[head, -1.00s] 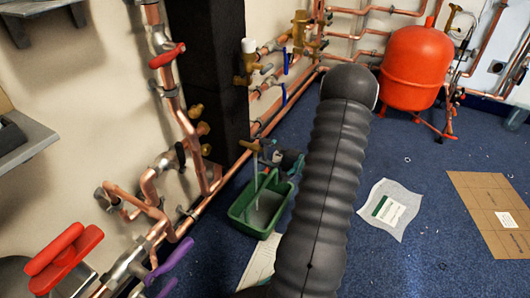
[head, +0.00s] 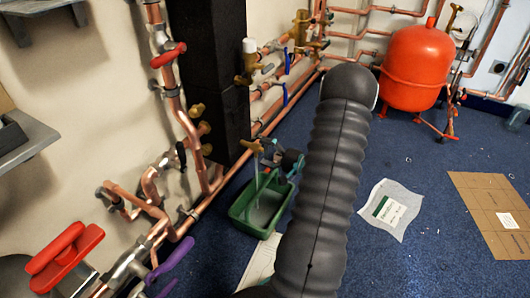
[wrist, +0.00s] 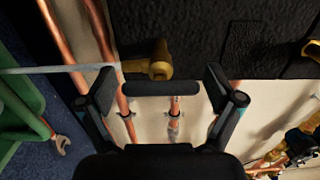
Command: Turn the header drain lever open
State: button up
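My gripper (wrist: 160,84) is open, with one finger on each side of this bar and a small gap at both ends. In the head view my gripper (head: 281,160) is right beside the valve, partly hidden by my arm.
The green tub (head: 238,210) stands on the blue floor under the valve. A black column (head: 222,100) and copper pipes are close behind. A red tank (head: 412,65) stands at the back right. A white sheet (head: 390,208) and cardboard (head: 490,210) lie on the floor.

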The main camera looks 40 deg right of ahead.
jog(key=shift+s+d, duration=0.15)
jog(key=shift+d, duration=0.05)
jog(key=shift+s+d, duration=0.1)
jog(key=shift+s, duration=0.1)
jog(key=v, duration=1.1)
jog(key=shift+s, duration=0.25)
